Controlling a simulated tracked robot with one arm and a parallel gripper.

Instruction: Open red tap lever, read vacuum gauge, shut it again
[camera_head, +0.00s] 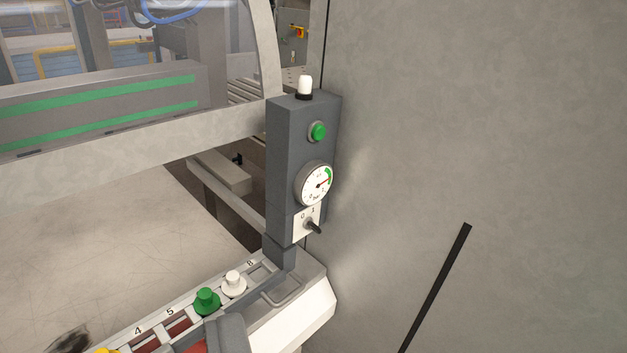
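A round white gauge (314,184) marked "bar" sits on the front of a dark grey post (283,160). I see no lever that is clearly red. A red part (194,348) shows at the bottom edge, mostly cut off, and I cannot tell what it is.
A green button (318,131) and a white lamp (305,87) are on the post. Below is a console (312,307) with a green knob (207,301), a white knob (234,284) and a dark grey block (228,335). A bare grey wall (480,130) fills the right.

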